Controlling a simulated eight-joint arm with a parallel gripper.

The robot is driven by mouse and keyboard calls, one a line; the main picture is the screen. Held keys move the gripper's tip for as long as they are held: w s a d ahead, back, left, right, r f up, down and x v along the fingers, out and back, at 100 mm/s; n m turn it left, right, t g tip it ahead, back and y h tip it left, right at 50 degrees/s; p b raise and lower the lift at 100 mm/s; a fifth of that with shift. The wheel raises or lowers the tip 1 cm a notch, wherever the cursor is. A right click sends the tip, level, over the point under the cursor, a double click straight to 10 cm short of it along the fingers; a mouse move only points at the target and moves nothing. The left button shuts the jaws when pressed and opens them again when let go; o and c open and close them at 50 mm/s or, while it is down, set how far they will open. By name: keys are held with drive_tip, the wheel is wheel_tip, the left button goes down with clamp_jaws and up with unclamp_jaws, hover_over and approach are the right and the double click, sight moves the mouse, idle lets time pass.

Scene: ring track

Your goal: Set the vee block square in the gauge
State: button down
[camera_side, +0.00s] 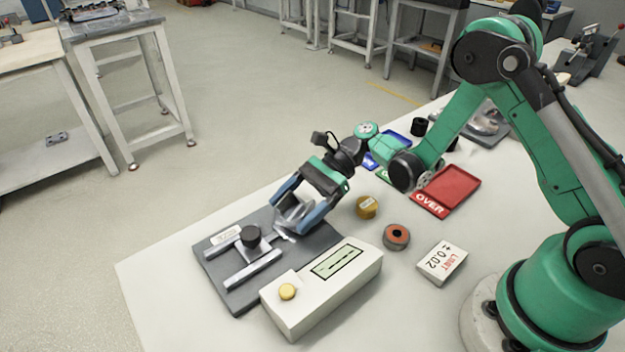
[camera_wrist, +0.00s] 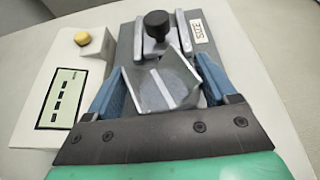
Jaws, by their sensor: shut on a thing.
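The grey metal vee block (camera_side: 296,212) is between the blue fingers of my gripper (camera_side: 302,206), which are shut on it. In the wrist view the vee block (camera_wrist: 162,84) shows its open V, held tilted between the fingers (camera_wrist: 160,98). The gauge is a dark grey plate (camera_side: 228,290) with two pale metal rails (camera_side: 253,270) and a black knob (camera_side: 250,236) on a metal carriage. My gripper is over the plate's right, far end. I cannot tell whether the block touches the plate.
A pale readout box (camera_side: 325,285) with a yellow button stands beside the plate. The table's left front corner is clear.

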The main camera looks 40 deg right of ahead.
sight(297, 210)
drive_tip(key=shift+f, duration=0.55)
unclamp_jaws()
drive_tip(key=shift+v, duration=2.8)
